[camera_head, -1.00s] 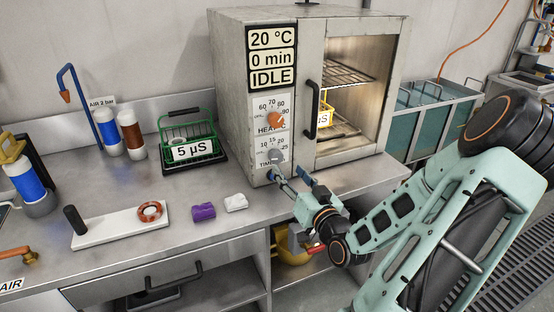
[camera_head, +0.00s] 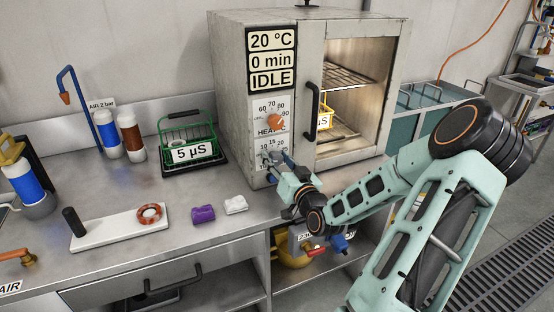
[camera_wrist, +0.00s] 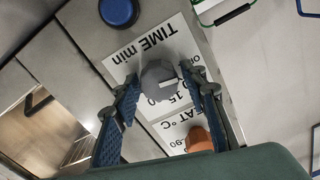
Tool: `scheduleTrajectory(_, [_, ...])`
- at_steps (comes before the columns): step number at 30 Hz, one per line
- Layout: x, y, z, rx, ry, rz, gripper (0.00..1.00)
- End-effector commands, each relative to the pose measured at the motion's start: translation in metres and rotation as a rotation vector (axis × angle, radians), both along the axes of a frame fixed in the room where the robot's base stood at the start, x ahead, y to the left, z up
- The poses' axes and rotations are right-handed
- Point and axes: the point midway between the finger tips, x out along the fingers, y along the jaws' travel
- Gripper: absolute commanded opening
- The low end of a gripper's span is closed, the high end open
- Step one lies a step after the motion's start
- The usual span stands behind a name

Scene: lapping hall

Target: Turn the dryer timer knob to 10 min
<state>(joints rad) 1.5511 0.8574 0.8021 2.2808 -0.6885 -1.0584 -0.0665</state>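The dryer (camera_head: 232,100) stands on the bench, its display (camera_head: 271,60) reading 20 °C, 0 min and IDLE. The grey timer knob (camera_wrist: 158,80) sits on the white TIME min dial, upside down in the wrist view. Its pale pointer line points right in that view, toward the partly hidden off mark. My gripper (camera_wrist: 166,88) is open, with one blue-padded finger on each side of the knob and gaps visible. In the head view my gripper (camera_head: 277,161) is at the timer dial and largely hides the knob. The orange heat knob (camera_wrist: 198,139) is beside the right finger; it also shows in the head view (camera_head: 275,121).
A blue round button (camera_wrist: 118,11) is on the panel near the timer. The dryer door handle (camera_head: 311,109) is close to the right of my gripper. A green basket (camera_head: 192,148), purple piece (camera_head: 203,214) and white piece (camera_head: 235,204) are on the bench to the left.

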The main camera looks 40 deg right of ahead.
Motion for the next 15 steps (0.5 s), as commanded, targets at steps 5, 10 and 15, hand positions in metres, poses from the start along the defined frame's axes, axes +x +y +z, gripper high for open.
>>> scheduleTrajectory(5, [-0.0002,0.0000,0.0000,0.000,0.000,0.000,0.17])
scheduleTrajectory(10, [-0.0003,0.0001,0.0000,0.000,0.000,0.000,0.05])
scheduleTrajectory(15, [-0.0003,-0.0001,0.0005,0.019,-0.005,0.000,0.05])
